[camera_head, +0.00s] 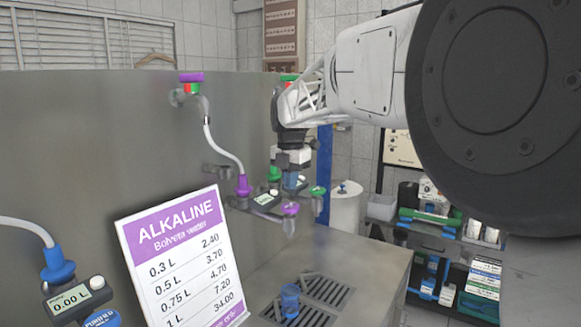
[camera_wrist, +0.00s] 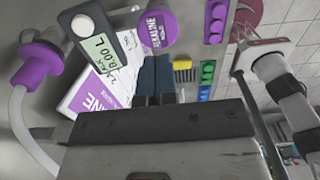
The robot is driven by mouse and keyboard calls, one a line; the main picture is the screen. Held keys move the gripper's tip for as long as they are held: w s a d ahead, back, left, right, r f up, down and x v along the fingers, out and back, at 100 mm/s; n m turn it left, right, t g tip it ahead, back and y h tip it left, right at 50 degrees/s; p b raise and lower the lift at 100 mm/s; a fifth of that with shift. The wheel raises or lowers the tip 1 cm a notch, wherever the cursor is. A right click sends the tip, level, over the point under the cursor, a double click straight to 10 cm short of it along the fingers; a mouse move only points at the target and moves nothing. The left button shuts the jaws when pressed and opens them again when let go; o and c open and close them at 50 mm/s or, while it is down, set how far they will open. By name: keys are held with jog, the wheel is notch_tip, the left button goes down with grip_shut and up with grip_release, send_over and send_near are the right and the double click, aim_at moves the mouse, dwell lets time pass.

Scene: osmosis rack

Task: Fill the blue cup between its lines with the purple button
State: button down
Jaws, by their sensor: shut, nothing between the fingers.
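The blue cup (camera_head: 289,300) stands upright on the drain grate, below the spout under the purple button (camera_head: 291,208). Its lines and any water inside are too small to make out. The purple button also shows in the wrist view (camera_wrist: 158,28), round and labelled ALKALINE, beyond my fingertips. Beside it a small display (camera_wrist: 100,50) reads 0.00 L. My gripper (camera_head: 290,181) is shut and empty, pointing down above and near the purple button, apart from it. Its blue fingers show in the wrist view (camera_wrist: 155,78).
A green button (camera_head: 318,190) sits close behind the purple one. A purple hose connector (camera_head: 243,186) is to the left. A large ALKALINE price sign (camera_head: 185,255) stands at the front left. The grate (camera_head: 325,290) around the cup is otherwise clear.

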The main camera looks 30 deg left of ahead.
aim_at(291, 206)
jog(key=shift+f, duration=2.6)
jog(key=shift+f, duration=0.1)
jog(key=shift+f, duration=1.3)
dwell(0.9)
jog(key=shift+r, duration=0.15)
notch_tip(291, 206, up, 15)
dwell(0.8)
jog(key=shift+d, duration=0.15)
dwell(0.6)
